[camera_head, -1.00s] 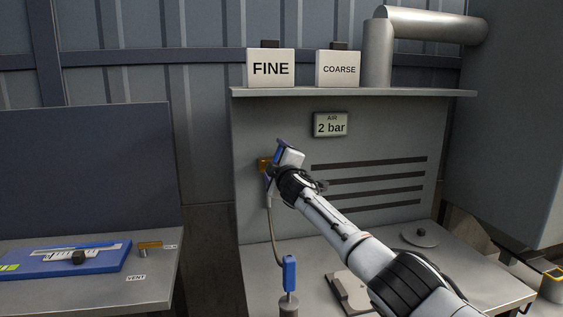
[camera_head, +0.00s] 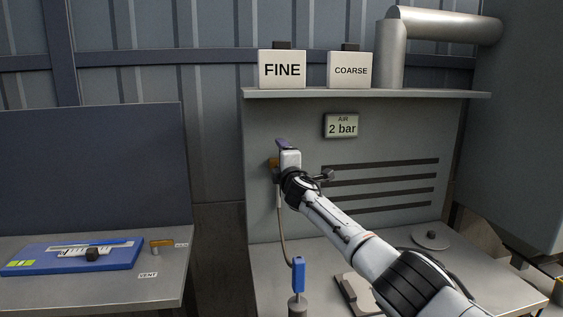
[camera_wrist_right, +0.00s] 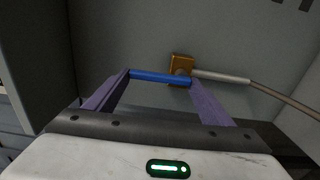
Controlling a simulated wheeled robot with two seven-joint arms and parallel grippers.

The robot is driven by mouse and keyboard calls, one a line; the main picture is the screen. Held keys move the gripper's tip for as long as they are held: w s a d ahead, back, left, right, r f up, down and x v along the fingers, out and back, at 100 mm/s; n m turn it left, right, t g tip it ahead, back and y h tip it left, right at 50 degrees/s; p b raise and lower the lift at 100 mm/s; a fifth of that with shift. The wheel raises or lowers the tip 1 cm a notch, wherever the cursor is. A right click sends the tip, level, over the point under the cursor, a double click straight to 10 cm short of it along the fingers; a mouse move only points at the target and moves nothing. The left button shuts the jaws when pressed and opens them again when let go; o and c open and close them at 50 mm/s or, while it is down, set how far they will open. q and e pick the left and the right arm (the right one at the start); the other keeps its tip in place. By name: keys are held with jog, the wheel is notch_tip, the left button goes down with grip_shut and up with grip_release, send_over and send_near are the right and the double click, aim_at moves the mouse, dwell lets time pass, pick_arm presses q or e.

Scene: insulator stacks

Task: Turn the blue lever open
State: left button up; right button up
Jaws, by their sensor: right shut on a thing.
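The blue lever (camera_wrist_right: 160,76) lies across the right wrist view, joined at its right end to a brass valve block (camera_wrist_right: 181,66). My right gripper (camera_wrist_right: 158,82) is shut on the lever, with a purple finger at each end of its visible length. In the head view the gripper (camera_head: 287,145) is at the panel, just in front of the brass block (camera_head: 273,163), and hides the lever. In the wrist view the lever is roughly in line with the grey fitting (camera_wrist_right: 221,76) on the block's other side. My left gripper is not in view.
A hose (camera_head: 281,225) hangs below the valve toward a blue-handled tool (camera_head: 298,274). A gauge reading "2 bar" (camera_head: 341,126) is on the panel. A blue tray (camera_head: 72,257) lies on the left bench.

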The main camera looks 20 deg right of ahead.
jog(key=shift+r, duration=0.1)
jog(key=o, duration=1.5)
jog(key=shift+o, duration=0.2)
jog(key=s+a+p, duration=0.1)
jog(key=s+p, duration=0.1)
jog(key=s, duration=0.8)
jog(key=shift+a+p, duration=0.35)
jog(key=shift+a, duration=0.05)
jog(key=shift+s, duration=0.1)
